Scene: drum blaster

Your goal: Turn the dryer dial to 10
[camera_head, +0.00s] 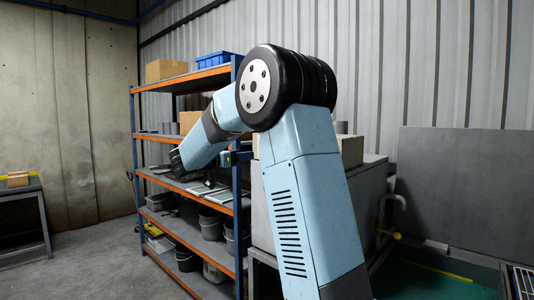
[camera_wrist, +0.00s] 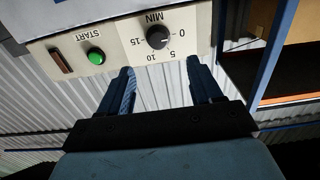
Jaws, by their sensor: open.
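The dryer dial (camera_wrist: 157,37) is a round black knob on a cream control panel (camera_wrist: 118,38) in the wrist view. Around it are the marks 0, 5, 10 and 15 and the word MIN, seen upside down. The pointer's exact setting is too small to tell. My gripper (camera_wrist: 161,72) is open, its two dark blue fingers apart and empty. In the picture the dial lies just beyond the fingertips, between their lines; I see no contact. In the head view my arm reaches left toward the shelf, and the dial does not show there.
A green START button (camera_wrist: 96,57) and a reddish-brown switch (camera_wrist: 61,61) sit left of the dial. A blue and orange shelf rack (camera_head: 190,190) holds boxes and buckets in the head view. Open concrete floor (camera_head: 95,265) lies at the left, near a small table (camera_head: 22,188).

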